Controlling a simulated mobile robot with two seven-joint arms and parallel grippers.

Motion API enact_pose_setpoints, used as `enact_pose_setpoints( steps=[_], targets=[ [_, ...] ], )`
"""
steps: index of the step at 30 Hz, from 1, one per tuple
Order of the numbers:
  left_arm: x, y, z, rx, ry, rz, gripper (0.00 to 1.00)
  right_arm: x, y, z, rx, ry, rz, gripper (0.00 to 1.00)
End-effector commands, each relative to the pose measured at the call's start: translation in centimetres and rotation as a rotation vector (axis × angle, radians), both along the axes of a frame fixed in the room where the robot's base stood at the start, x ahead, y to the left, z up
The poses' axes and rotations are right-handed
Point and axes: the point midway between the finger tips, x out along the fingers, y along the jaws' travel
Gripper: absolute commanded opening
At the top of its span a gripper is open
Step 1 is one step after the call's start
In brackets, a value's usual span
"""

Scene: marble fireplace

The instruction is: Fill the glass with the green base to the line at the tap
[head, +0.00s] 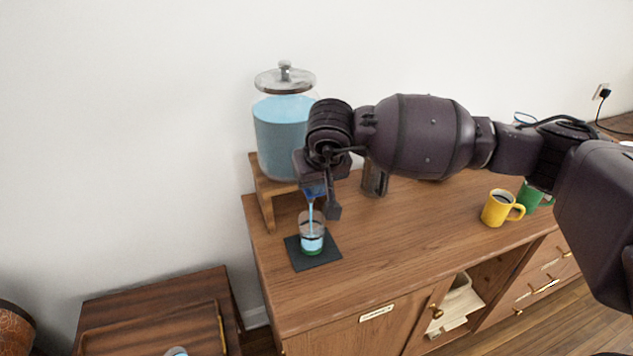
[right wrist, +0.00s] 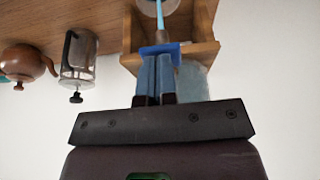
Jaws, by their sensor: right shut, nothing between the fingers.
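The glass with the green base (head: 311,240) stands upright on a dark square mat (head: 322,259) under the dispenser (head: 280,130). A blue stream runs from the tap into it. Light-blue liquid fills its lower part, near a dark line around the glass; I cannot tell the exact level against the line. My right gripper (head: 316,182) is at the tap, shut and empty. In the right wrist view its fingertips (right wrist: 156,72) meet the blue tap lever (right wrist: 160,49), and the stream runs beyond. My arm hides part of the dispenser. My left gripper is not in view.
The dispenser sits on a wooden stand (head: 266,205) on the cabinet. A glass press pot (right wrist: 78,60) and a copper teapot (right wrist: 26,62) stand beside it. A yellow mug (head: 497,208) and a green mug (head: 530,197) are at the right. The cabinet's front middle is clear.

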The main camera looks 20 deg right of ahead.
Motion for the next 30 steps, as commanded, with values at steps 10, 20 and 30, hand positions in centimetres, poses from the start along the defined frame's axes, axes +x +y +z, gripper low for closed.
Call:
enact_pose_setpoints(
  steps=[10,20,30],
  targets=[
    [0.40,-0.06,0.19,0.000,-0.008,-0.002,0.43,0.03,-0.03,-0.05,-0.001,0.000,-0.001,0.00],
    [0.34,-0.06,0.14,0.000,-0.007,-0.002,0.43,0.04,-0.03,-0.05,-0.001,0.000,-0.001,0.00],
    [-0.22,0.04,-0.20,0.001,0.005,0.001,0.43,0.04,-0.03,-0.04,-0.001,0.000,-0.001,0.00]
  ],
)
